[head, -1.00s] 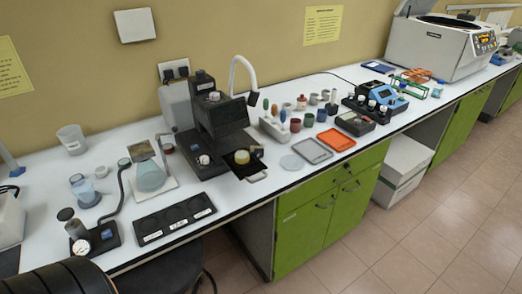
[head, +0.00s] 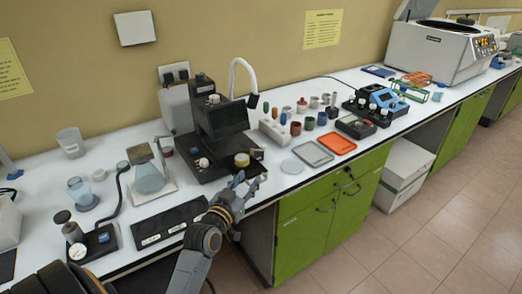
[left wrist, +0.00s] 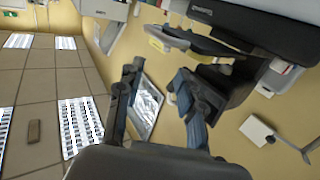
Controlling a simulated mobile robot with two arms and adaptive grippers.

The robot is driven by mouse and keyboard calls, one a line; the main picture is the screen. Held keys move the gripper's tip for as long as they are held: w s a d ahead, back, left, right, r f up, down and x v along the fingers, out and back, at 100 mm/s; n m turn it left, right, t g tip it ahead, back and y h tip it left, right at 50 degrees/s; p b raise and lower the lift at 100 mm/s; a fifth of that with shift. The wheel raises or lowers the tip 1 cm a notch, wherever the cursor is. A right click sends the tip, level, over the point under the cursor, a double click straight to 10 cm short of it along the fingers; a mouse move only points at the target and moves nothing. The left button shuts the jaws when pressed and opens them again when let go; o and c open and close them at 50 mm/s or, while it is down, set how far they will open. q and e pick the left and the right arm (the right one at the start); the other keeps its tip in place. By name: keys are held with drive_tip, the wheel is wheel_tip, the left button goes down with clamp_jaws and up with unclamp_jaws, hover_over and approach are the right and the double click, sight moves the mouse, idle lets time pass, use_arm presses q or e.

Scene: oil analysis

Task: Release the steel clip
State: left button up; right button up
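The black microscope-like instrument (head: 222,130) stands mid-bench, with a brass-coloured round piece (head: 242,159) on its stage. A small pale part (head: 257,154) shows beside that piece; I cannot tell whether it is the steel clip. My left gripper (head: 247,182) is open and empty, just in front of the stage, and covers the stage's front end. In the left wrist view its two fingers (left wrist: 158,88) are spread apart, below the dark stage (left wrist: 205,42) with a yellowish piece (left wrist: 158,44) at its end. My right gripper is not in view.
A black flat plate (head: 170,224) lies left of my gripper. A glass flask (head: 150,178) stands behind it. A grey tray (head: 312,153) and an orange tray (head: 338,143) lie to the right. Green cabinets (head: 330,205) are below the bench edge.

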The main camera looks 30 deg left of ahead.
sight(263, 147)
use_arm(q)
drive_tip(key=shift+n+t+y, duration=0.3)
drive_tip(key=x, duration=0.4)
drive_tip(key=a+p+x, duration=0.1)
drive_tip(key=x, duration=0.4)
drive_tip(key=r+x, duration=0.1)
drive_tip(key=x, duration=0.4)
drive_tip(key=shift+a, duration=0.25)
clamp_jaws()
